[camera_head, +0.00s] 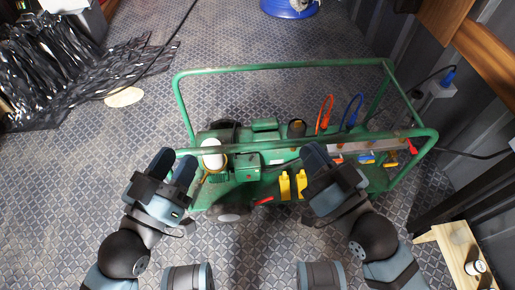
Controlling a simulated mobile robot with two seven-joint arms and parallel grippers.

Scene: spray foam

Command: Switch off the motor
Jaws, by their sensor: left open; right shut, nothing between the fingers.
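The motor (246,171) is a green machine inside a green tubular frame (280,68), standing on the floor in the middle of the view. It carries a white cylinder, yellow parts (293,185), red and blue cable plugs, and a red lever (264,200) low at the front. I cannot tell which part is the switch. My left gripper (176,166) is open and empty at the frame's front left corner, left of the white cylinder. My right gripper (315,157) is shut and empty over the front of the machine, just right of the yellow parts, hiding what lies behind it.
Black plastic sheeting (50,70) lies at the upper left, with a cable across the floor. A blue reel (288,7) is at the top. A wooden board (455,262) with small cans is at the lower right. A corrugated wall stands at right.

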